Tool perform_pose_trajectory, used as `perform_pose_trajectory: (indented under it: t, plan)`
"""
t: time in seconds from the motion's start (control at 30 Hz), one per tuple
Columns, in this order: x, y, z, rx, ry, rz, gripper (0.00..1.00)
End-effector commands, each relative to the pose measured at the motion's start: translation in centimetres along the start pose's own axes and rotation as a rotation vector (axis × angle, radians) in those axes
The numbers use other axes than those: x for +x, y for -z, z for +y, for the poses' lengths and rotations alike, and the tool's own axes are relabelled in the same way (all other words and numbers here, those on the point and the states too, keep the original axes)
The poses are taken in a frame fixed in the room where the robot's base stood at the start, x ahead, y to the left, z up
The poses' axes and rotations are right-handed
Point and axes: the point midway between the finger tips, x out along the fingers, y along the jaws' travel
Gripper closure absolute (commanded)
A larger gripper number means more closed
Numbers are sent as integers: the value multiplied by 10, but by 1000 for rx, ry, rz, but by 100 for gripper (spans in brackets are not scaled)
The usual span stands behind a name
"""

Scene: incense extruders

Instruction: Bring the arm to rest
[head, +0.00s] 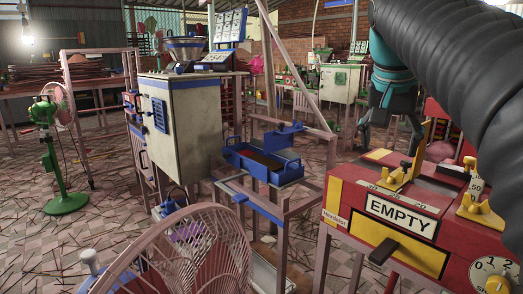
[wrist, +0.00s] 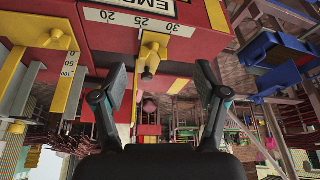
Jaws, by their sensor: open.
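My gripper (head: 388,130) hangs from my arm at the upper right of the head view, over the back part of the red machine box (head: 340,195). In the wrist view my gripper (wrist: 160,82) has its two dark fingers wide apart with nothing held between them. A yellow slider with a knob (wrist: 152,52) shows beyond the fingers, in the gap between them. I cannot tell whether a finger touches it. The box's "EMPTY" label (head: 401,215) faces forward in the head view. The wrist picture appears upside down.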

Motion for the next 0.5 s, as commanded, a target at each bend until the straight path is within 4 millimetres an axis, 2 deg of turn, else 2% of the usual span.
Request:
perform_pose_trajectory:
  t: [0.03,0.27,0.5]
  plan:
    - [7,-17,0,-40,17,1,27]
    - [51,-89,-3,-227,101,21,27]
    - [110,-176,1,-397,187,49,27]
